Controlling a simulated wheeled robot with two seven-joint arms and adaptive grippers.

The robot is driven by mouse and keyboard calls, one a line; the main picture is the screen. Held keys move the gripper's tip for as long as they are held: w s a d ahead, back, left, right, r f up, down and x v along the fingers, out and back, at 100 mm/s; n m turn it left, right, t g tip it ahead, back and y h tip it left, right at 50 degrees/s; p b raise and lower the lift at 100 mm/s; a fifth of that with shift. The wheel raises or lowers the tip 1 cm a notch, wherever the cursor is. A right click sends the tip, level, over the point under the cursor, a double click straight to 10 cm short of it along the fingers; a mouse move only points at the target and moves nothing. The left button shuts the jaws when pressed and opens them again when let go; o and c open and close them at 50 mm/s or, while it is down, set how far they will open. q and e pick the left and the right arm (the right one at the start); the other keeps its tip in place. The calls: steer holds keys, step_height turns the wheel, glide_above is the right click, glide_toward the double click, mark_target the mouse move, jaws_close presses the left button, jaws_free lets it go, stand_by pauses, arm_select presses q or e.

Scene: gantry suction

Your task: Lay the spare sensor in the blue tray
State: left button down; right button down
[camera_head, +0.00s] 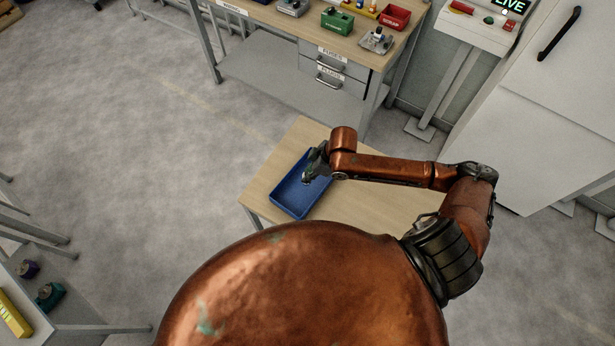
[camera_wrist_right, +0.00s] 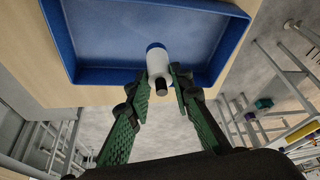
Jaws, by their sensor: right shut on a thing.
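The spare sensor (camera_wrist_right: 157,64), a small white cylinder with a blue end and a dark tip, is between the fingers of my right gripper (camera_wrist_right: 160,83) in the wrist view. The gripper is shut on it. The blue tray (camera_head: 293,202) lies on a small wooden table in the head view. My right gripper (camera_head: 311,174) is over the tray's right part there, and the sensor is too small to make out clearly. In the wrist view the empty tray floor (camera_wrist_right: 105,35) shows behind the sensor; I cannot tell the height between them. My left gripper is not in view.
The small wooden table (camera_head: 375,208) has bare room right of the tray. A workbench (camera_head: 285,22) at the back holds several items, including a green box (camera_head: 337,21) and a red bin (camera_head: 394,17). A white cabinet (camera_head: 550,120) stands at the right. A shelf (camera_head: 75,300) is at lower left.

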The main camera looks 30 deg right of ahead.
steer(key=shift+w+d+f, duration=0.1)
steer(key=shift+w+f, duration=0.5)
steer(key=shift+f, duration=1.65)
steer(key=c, duration=1.7)
jaws_free()
steer(key=shift+f, duration=0.15)
steer(key=v, duration=1.2)
